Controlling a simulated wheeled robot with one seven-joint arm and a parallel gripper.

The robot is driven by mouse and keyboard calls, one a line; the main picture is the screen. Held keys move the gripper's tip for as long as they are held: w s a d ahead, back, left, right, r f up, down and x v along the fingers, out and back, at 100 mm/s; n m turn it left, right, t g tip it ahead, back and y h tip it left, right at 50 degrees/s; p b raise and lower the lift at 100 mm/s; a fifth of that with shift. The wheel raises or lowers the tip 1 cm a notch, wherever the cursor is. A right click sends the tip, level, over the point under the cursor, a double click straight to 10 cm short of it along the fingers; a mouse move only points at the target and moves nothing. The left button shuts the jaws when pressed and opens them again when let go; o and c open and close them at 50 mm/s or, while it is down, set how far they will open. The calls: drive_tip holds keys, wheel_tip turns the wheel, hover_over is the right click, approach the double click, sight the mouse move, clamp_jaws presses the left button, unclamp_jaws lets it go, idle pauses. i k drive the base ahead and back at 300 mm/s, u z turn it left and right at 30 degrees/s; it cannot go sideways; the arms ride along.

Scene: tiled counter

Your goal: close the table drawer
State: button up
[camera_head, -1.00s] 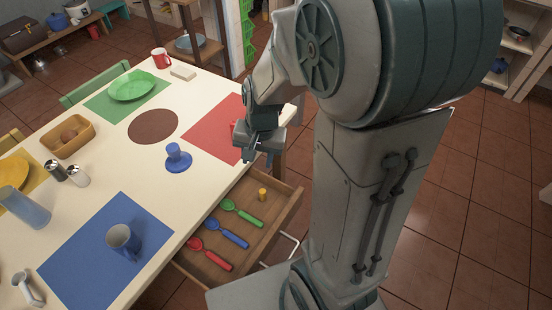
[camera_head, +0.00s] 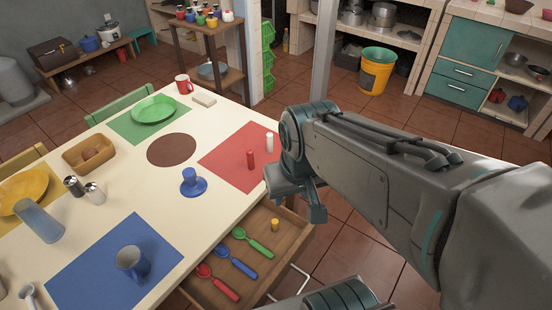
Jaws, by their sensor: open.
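The wooden table drawer (camera_head: 205,291) is pulled out from the table's (camera_head: 226,215) near right side. Inside it lie a green spoon (camera_head: 253,242), a blue spoon (camera_head: 236,261), a red spoon (camera_head: 217,282) and a small yellow cylinder (camera_head: 275,224). A pale bar handle (camera_head: 290,283) shows on the drawer's outer side, partly hidden by my arm. My gripper (camera_head: 316,213) is open and empty, pointing down by the drawer's far end and the table edge. I cannot tell whether it touches either.
On the table, a red mat (camera_head: 235,165) holds a red and a white cylinder near my gripper. A blue hat-shaped object (camera_head: 194,184) and a blue mat (camera_head: 90,262) with a mug (camera_head: 131,262) lie further along. Tiled floor right of the drawer looks clear.

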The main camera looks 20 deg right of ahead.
sight(295, 233)
drive_tip(key=u, duration=0.1)
drive_tip(key=k, duration=0.95)
drive_tip(key=u, duration=0.9)
drive_tip(key=i, duration=0.65)
drive_tip(key=z, duration=1.6)
